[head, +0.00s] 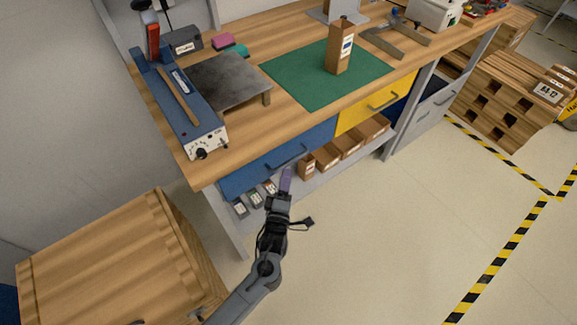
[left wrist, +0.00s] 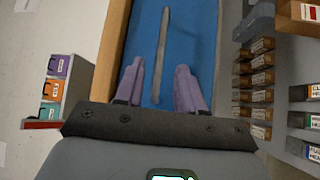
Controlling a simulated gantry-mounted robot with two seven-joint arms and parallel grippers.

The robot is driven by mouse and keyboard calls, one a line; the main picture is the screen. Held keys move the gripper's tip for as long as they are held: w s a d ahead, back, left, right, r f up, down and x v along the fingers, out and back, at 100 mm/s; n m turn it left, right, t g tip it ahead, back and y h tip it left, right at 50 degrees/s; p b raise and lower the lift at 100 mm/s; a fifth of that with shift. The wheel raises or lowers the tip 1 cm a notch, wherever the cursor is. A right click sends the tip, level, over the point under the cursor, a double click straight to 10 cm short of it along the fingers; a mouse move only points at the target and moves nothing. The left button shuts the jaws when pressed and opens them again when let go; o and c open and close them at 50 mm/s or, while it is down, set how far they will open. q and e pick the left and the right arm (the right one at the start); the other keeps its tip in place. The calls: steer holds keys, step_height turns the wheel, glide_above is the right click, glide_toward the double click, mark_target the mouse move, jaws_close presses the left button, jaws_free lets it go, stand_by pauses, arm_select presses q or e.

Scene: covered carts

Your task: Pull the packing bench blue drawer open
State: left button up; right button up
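The packing bench's blue drawer (head: 245,178) is under the left part of the wooden top and looks closed. Its grey bar handle (head: 288,156) is on the front. My left gripper (head: 286,176) is just in front of and below this handle, with purple fingers. In the left wrist view the gripper (left wrist: 160,72) is open, and the handle (left wrist: 164,45) runs lengthwise between the two fingertips against the blue front (left wrist: 200,40). I cannot tell whether the fingers reach around the handle or stop short of it. My right gripper is not in view.
A yellow drawer (head: 365,112) is to the right of the blue one. A lower shelf holds cardboard bins (head: 348,146) and small boxes (head: 240,209). A wooden crate (head: 100,255) stands at lower left. The floor (head: 400,230) to the right is clear.

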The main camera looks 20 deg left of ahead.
arm_select(q)
steer(key=b+x, duration=0.1)
steer(key=x, duration=0.4)
steer(key=shift+w, duration=0.2)
jaws_close()
